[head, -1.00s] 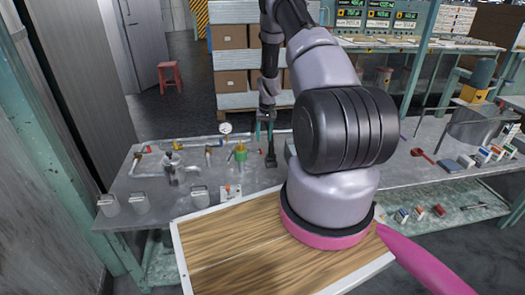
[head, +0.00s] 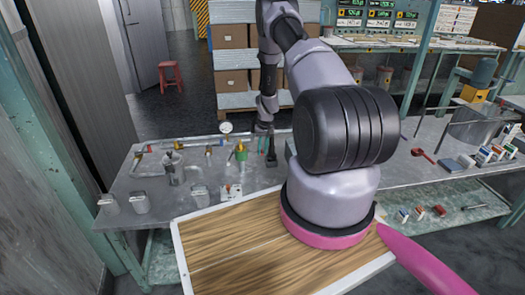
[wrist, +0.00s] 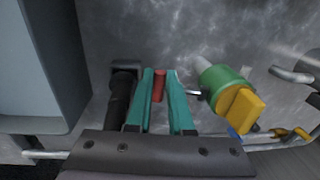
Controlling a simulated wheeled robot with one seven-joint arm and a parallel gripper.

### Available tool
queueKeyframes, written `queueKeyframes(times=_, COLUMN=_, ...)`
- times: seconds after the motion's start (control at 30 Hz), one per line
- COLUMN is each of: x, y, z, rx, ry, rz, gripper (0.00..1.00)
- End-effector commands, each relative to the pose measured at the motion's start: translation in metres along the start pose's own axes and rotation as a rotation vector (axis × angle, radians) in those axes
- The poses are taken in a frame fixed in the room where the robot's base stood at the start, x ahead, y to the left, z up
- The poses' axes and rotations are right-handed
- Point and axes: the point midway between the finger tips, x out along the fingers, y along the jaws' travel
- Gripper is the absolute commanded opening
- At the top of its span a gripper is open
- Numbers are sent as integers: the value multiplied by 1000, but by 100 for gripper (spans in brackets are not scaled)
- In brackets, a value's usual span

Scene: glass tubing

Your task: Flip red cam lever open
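The red cam lever (wrist: 159,85) shows in the wrist view as a short red bar between the fingertips of my gripper (wrist: 161,84). My gripper's teal fingers stand apart on either side of it, and the left one looks very close to it; contact is not clear. A black upright cylinder (wrist: 121,96) stands just left of the fingers. In the head view my gripper (head: 263,141) is low over the back of the bench, and the red lever cannot be made out there.
A green fitting with a yellow part (wrist: 238,103) is close right of the fingers; it also shows in the head view (head: 241,151). Pipes with valves and a gauge (head: 226,127) line the bench's back left. A grey box (wrist: 38,65) is at left in the wrist view.

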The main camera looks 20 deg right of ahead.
Motion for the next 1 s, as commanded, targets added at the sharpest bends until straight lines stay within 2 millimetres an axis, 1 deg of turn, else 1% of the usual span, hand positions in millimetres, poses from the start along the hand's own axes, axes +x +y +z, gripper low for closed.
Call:
queueKeyframes(times=0.2, x=-1, y=-2, z=0, rx=-3, ry=-1, rz=18, gripper=0)
queueKeyframes(times=0.6, x=-11, y=-5, z=1, rx=-3, ry=-2, rz=196, gripper=0)
queueKeyframes(times=0.97, x=-12, y=-4, z=0, rx=1, ry=-1, rz=209, gripper=0)
queueKeyframes(times=1.0, x=-12, y=-4, z=0, rx=1, ry=-1, rz=209, gripper=31)
